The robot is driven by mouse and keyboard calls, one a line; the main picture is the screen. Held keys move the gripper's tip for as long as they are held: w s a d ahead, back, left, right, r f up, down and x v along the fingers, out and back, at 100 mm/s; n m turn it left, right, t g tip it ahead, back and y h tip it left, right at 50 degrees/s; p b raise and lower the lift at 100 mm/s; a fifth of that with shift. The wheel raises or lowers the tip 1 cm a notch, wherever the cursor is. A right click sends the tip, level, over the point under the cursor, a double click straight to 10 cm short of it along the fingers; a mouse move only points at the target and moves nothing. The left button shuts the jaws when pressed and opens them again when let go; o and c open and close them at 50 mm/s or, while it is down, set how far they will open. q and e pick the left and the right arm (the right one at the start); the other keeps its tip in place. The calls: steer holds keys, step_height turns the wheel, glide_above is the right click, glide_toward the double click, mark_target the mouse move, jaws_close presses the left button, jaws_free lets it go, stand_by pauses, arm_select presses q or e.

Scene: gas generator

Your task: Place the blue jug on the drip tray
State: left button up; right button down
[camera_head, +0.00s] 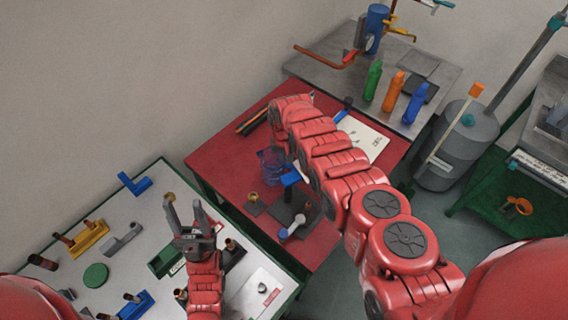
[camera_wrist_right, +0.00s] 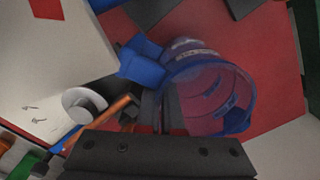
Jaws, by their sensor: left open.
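A see-through blue jug (camera_head: 271,165) stands on the red table, left of my right arm. In the right wrist view the jug (camera_wrist_right: 212,92) is close in front of the dark gripper body (camera_wrist_right: 155,155), tilted in that picture, with a dark finger-like part beside it. My right arm hides the right gripper in the head view, and its jaw state does not show. My left gripper (camera_head: 183,208) is open and empty over the white table. I cannot tell for certain which piece is the drip tray; a dark flat plate (camera_head: 300,208) lies on the red table.
A dark stand with blue parts (camera_head: 290,178) is beside the jug. Green (camera_head: 372,80), orange (camera_head: 393,91) and blue (camera_head: 413,104) bottles stand on the metal bench. Bare red table (camera_head: 228,160) shows left of the jug.

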steer(key=shift+f, duration=0.25)
steer(key=c, duration=1.1)
jaws_free()
steer(key=shift+r, duration=0.1)
